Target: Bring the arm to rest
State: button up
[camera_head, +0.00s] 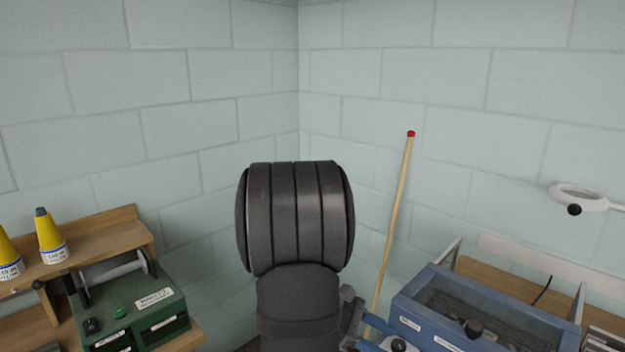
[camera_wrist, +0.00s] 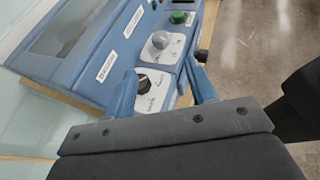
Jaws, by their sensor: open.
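My gripper (camera_wrist: 162,70) shows in the wrist view as two blue fingers spread apart, with a dark grey body behind them. It is open, and I see nothing held between the fingers. Beyond them is the blue machine's panel, with a black knob on a white plate between the fingers; I cannot tell the distance to it. In the head view my dark arm (camera_head: 298,220) stands upright in the middle.
A blue machine (camera_head: 425,318) with a window and knobs stands at lower right; it also fills the upper left of the wrist view (camera_wrist: 105,60). A wooden pole (camera_head: 393,235) leans in the corner. A green machine (camera_head: 135,310) and yellow cones (camera_head: 50,240) are left.

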jog(key=x, duration=1.1)
jog(key=shift+s+d, duration=0.1)
jog(key=shift+d, duration=0.1)
jog(key=n+t, duration=0.4)
jog(key=t, duration=0.1)
jog(key=shift+s+a+n+h, duration=0.1)
jog(key=shift+s+n+h, duration=0.2)
jog(key=shift+s+h, duration=0.1)
jog(key=v, duration=1.7)
jog(key=shift+a, duration=0.2)
